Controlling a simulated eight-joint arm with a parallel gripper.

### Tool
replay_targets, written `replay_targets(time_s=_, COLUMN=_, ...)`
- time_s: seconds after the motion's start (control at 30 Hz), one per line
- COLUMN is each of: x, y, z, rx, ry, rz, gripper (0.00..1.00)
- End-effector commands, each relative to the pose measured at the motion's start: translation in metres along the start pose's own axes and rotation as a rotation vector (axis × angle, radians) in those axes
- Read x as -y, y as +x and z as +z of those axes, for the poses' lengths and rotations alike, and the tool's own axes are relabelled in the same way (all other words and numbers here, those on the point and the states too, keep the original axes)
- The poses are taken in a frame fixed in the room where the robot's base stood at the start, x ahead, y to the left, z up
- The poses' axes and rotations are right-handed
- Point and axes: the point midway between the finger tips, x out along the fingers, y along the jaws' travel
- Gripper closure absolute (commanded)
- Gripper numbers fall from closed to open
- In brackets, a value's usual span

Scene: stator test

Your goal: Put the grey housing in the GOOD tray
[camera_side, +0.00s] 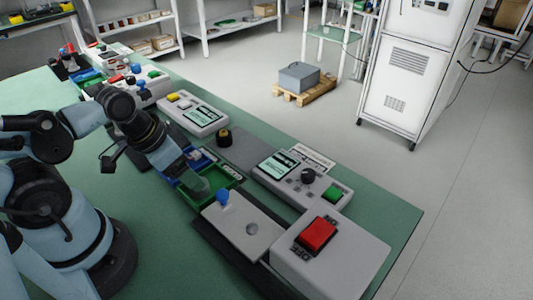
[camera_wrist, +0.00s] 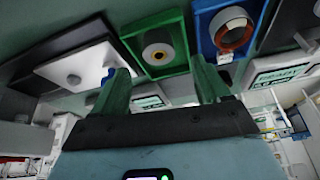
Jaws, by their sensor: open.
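A grey ring-shaped part (camera_wrist: 158,54), which looks like the housing, sits inside the green tray (camera_wrist: 128,38) in the wrist view. No label reading GOOD can be read on this tray. My gripper (camera_wrist: 160,68) is open, its two green fingers spread apart with nothing between them that I can see touching. In the side view my gripper (camera_side: 199,186) is low over the green tray (camera_side: 222,193) and hides much of its inside. A blue tray (camera_wrist: 202,10) beside it holds a ring with a copper-coloured band (camera_wrist: 233,32).
A box with a red button (camera_side: 317,235) and a display unit (camera_side: 278,163) stand to the right. Bare green bench lies in front.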

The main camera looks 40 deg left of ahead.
Motion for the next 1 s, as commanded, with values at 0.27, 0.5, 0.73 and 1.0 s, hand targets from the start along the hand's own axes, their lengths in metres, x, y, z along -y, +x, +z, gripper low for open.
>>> replay_targets(time_s=0.27, x=0.0, y=-0.024, z=-0.01, rx=0.0, ry=-0.001, rz=0.0, gripper=0.25)
replay_targets(time_s=0.5, x=0.001, y=-0.048, z=-0.021, rx=0.0, ry=-0.001, rz=0.0, gripper=0.25)
replay_targets(time_s=0.73, x=0.001, y=-0.061, z=-0.027, rx=0.002, ry=-0.001, rz=0.0, gripper=0.25)
replay_targets(time_s=1.0, x=0.001, y=-0.062, z=-0.028, rx=0.002, ry=-0.001, rz=0.0, gripper=0.25)
